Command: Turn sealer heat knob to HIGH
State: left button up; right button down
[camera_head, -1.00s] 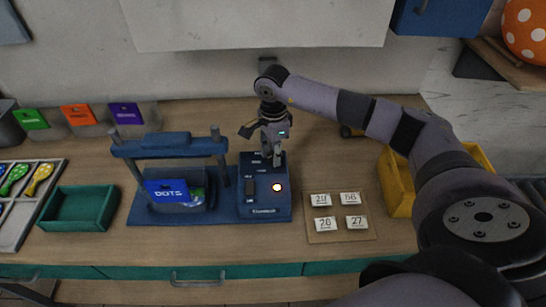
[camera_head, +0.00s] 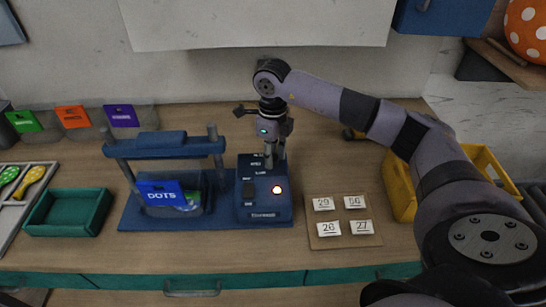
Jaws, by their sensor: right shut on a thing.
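The blue sealer control box (camera_head: 264,212) sits on the table, at the right end of the blue press (camera_head: 165,150). My right gripper (camera_head: 274,163) points down at the rear of the box's top. Its fingers are shut on the heat knob, which they hide, so the knob's setting cannot be read. White lettering shows around the fingers, too small to read surely. My left gripper is not in view.
A board with several numbered tags (camera_head: 341,241) lies right of the sealer. A yellow bin (camera_head: 403,190) stands further right, partly behind my right arm. A green tray (camera_head: 68,211) is at the left, and pouches stand along the back left.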

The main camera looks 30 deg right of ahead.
jog(key=m+b, duration=0.1)
jog(key=m, duration=0.3)
jog(key=shift+m, duration=0.3)
jog(key=shift+r+m, duration=0.1)
jog(key=shift+m, duration=1.5)
jog(key=shift+w+m, duration=0.1)
jog(key=shift+m, duration=0.2)
jog(key=c, duration=1.2)
grip_release()
jog(key=shift+c, duration=0.2)
notch_tip(320, 180, up, 12)
